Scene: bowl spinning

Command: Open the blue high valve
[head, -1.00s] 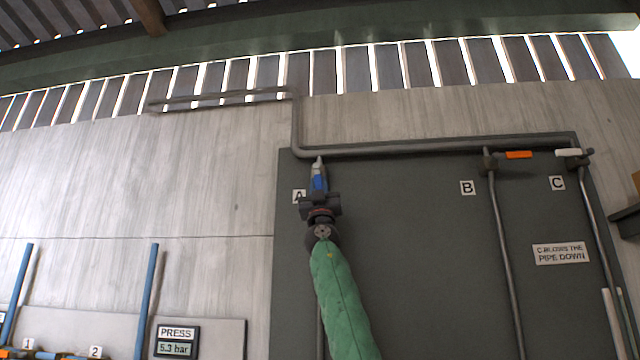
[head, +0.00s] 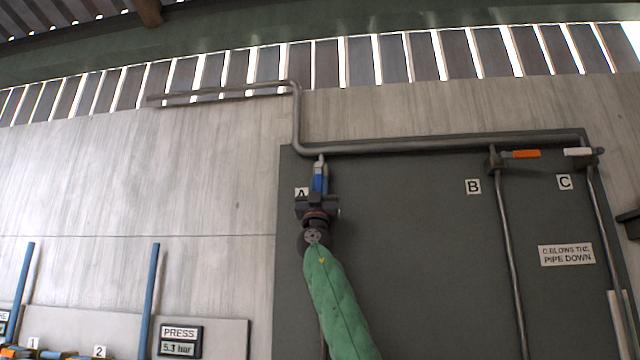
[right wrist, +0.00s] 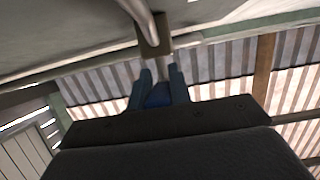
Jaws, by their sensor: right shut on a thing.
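The blue valve handle (head: 320,182) is high on the dark panel, at the label A, below the grey pipe. It looks upright in the head view, in line with the pipe stub above it. My right gripper (head: 319,190) is on it from below, shut on the handle. In the right wrist view the handle (right wrist: 158,96) shows between the two fingers of my right gripper (right wrist: 161,88), just below the valve body (right wrist: 154,38). The gripper hides part of the handle. My left gripper is not in view.
A valve with an orange handle (head: 522,154) at B and one with a white handle (head: 580,151) at C are to the right. A sign (head: 567,254) says C blows the pipe down. A pressure display (head: 178,346) reads 5.3 bar at lower left.

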